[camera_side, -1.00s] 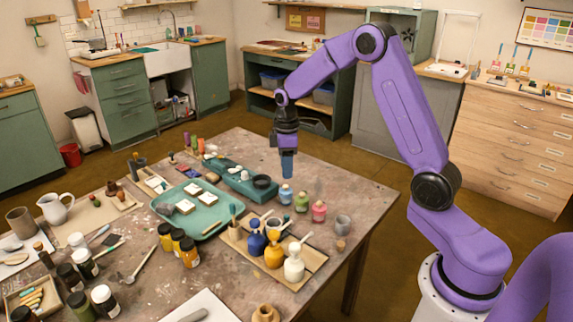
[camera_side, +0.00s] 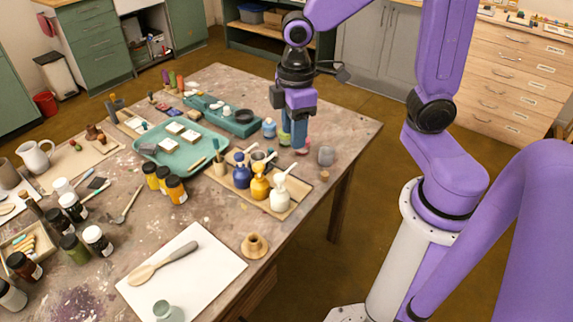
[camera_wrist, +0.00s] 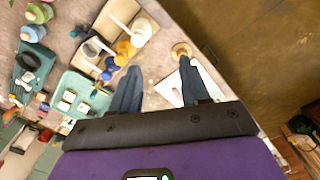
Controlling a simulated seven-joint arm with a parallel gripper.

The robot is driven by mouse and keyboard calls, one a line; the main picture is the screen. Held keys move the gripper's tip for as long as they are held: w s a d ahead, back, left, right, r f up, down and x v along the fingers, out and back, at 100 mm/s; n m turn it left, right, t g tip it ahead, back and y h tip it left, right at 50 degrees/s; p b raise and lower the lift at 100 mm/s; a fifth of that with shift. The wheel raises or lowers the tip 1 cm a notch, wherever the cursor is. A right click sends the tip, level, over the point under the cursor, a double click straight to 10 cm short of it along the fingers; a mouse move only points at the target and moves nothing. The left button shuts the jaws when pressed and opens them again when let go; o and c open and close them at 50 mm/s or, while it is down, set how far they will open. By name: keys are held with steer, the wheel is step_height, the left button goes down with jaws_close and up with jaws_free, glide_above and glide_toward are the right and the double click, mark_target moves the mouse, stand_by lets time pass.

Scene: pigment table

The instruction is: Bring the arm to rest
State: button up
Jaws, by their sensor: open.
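My gripper (camera_side: 293,133) hangs above the table (camera_side: 225,90) near its far right edge, with its blue fingers pointing down. In the side view it hides parts of a green jar and a pink jar behind it. The wrist view shows the two fingers (camera_wrist: 158,86) spread apart with bare table between them, so the gripper is open and empty. I cannot tell its exact height above the table. My arm is bent, with the upper link leaving the top of the side view.
A wooden tray (camera_side: 285,212) holds blue, yellow and white bottles close to the gripper. White paper with a spatula lies in front.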

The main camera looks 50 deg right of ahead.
steer(key=s+d+n, duration=0.1)
steer(key=s, duration=1.4)
steer(key=shift+d+r, duration=0.2)
steer(key=shift+d, duration=0.05)
